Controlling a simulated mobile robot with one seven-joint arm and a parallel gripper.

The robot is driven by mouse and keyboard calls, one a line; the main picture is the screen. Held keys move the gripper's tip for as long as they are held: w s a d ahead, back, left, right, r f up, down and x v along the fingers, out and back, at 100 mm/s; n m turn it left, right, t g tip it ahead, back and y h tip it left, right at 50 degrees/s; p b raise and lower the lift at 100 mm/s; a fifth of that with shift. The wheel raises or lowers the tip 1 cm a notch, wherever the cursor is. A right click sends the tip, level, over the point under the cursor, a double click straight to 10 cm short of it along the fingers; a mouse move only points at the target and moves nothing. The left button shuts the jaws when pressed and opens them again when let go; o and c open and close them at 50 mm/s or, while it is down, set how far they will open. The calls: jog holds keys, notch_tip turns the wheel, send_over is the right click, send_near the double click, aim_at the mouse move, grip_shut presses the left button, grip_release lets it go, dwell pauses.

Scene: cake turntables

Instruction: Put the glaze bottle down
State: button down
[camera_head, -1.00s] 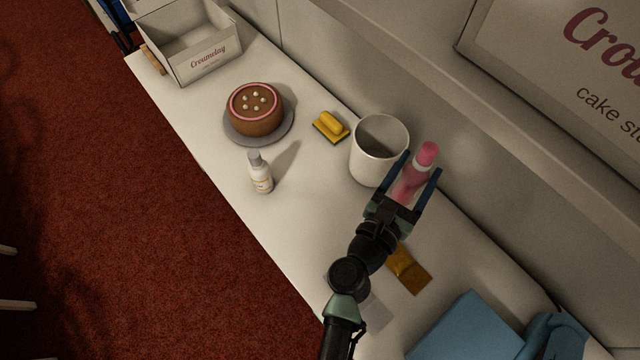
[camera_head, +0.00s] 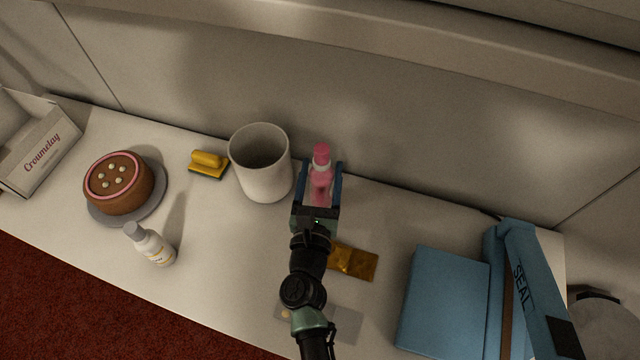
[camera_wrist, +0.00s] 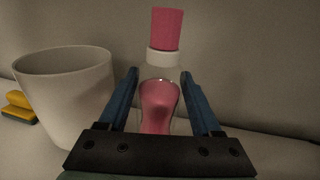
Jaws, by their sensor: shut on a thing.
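The glaze bottle (camera_head: 321,172) is clear with pink contents, a white collar and a pink cap. In the head view it is between the blue fingers of my gripper (camera_head: 321,184), just right of the white pot. In the wrist view the bottle (camera_wrist: 158,100) is upright, and my gripper (camera_wrist: 160,95) is shut on its body. The bottle's base is hidden behind the gripper's palm, so I cannot tell whether it touches the counter (camera_head: 215,255).
A white pot (camera_head: 262,180) stands close left of the bottle. Further left are a yellow-handled tool (camera_head: 208,163), a white bottle (camera_head: 151,245), a cake (camera_head: 118,185) and a box (camera_head: 45,150). A gold packet (camera_head: 355,262) and blue box (camera_head: 445,300) lie right. The wall is behind.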

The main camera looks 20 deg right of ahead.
aim_at(320, 192)
jog(key=shift+f+b, duration=0.5)
jog(key=shift+f, duration=0.95)
jog(key=shift+f, duration=0.15)
jog(key=shift+c, duration=0.3)
grip_release()
jog(key=shift+r, duration=0.2)
jog(key=b+v, duration=0.1)
jog(key=v, duration=1.1)
jog(key=shift+s+f, duration=0.1)
